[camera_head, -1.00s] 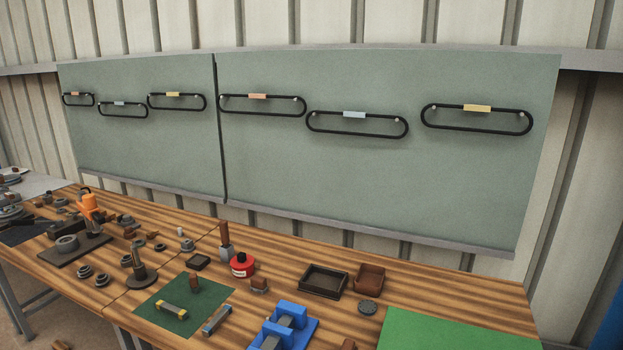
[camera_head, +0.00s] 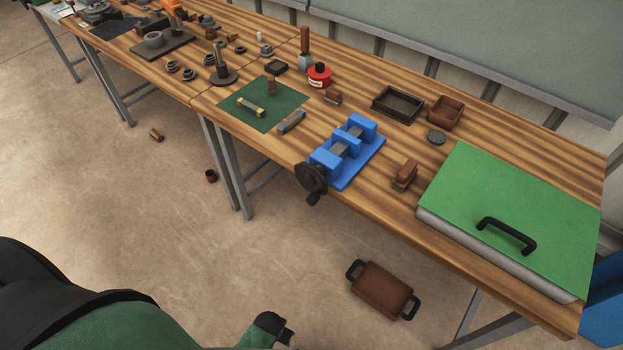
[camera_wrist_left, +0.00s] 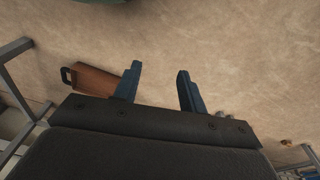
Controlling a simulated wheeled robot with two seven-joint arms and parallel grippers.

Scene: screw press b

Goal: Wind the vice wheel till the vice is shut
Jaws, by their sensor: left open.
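The blue vice (camera_head: 347,150) is on the wooden bench near its front edge. A gap with grey metal in it shows between its blue blocks, so its jaws look apart. Its dark wheel (camera_head: 311,177) is at the near end and overhangs the bench edge. A handle (camera_head: 314,199) sticks out low on the wheel. My left gripper (camera_head: 282,332) shows partly at the bottom of the head view, well below and apart from the wheel. In the left wrist view my left gripper (camera_wrist_left: 160,70) is open and empty over the floor. My right gripper is not seen.
A green-topped case (camera_head: 515,205) with a black handle lies to the right of the vice. A brown block (camera_head: 405,175) is between them. A green mat (camera_head: 263,103) lies to the left. A brown handled box (camera_head: 382,290) is on the floor below the bench (camera_head: 440,225).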

